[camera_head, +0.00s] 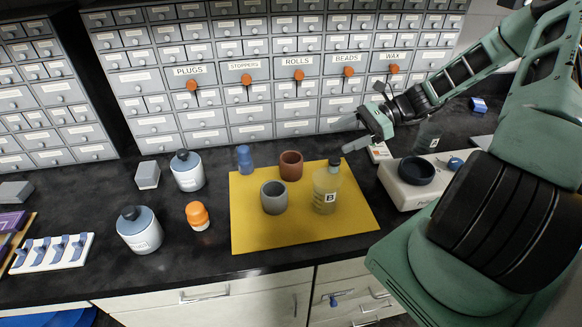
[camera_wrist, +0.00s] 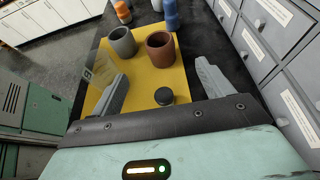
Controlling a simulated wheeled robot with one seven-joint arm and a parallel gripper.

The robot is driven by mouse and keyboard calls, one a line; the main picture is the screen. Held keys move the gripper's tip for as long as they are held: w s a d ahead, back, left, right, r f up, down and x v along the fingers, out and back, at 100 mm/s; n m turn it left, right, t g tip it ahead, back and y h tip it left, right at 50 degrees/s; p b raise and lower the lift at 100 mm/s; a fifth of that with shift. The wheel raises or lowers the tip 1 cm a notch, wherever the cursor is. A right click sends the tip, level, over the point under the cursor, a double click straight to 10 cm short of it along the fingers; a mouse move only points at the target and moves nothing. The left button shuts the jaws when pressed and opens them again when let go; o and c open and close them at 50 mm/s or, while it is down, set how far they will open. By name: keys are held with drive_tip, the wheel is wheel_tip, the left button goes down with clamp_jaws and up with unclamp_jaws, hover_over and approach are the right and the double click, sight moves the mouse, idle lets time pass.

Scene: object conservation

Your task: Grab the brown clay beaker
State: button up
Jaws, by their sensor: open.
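The brown clay beaker (camera_head: 291,165) stands upright on a yellow mat (camera_head: 250,238), behind and right of a grey beaker (camera_head: 273,198). In the wrist view the brown beaker (camera_wrist: 161,52) is ahead of my gripper, right of the grey beaker (camera_wrist: 122,42). My gripper (camera_head: 350,134) is above the right back side of the mat, right of the brown beaker. It also shows in the wrist view (camera_wrist: 158,78), with its fingers wide apart and nothing held between them. The brown beaker's rim and open top are visible.
A bottle marked B (camera_head: 326,190) with a black cap stands on the mat between my gripper and the beakers. A blue bottle (camera_head: 245,158) is at the mat's back left. Drawer cabinets (camera_head: 250,75) line the back.

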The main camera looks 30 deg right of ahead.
sight(295, 158)
drive_tip(key=p+x, duration=0.2)
drive_tip(key=x, duration=0.8)
drive_tip(key=shift+w+a+f, duration=0.1)
drive_tip(key=shift+a+f, duration=0.05)
drive_tip(key=shift+a, duration=0.2)
drive_tip(key=p+x, duration=0.2)
drive_tip(key=x, duration=0.2)
drive_tip(key=shift+w+a+f+p, duration=0.15)
drive_tip(key=shift+a+f+p, duration=0.2)
drive_tip(key=shift+a, duration=0.15)
drive_tip(key=c, duration=1.1)
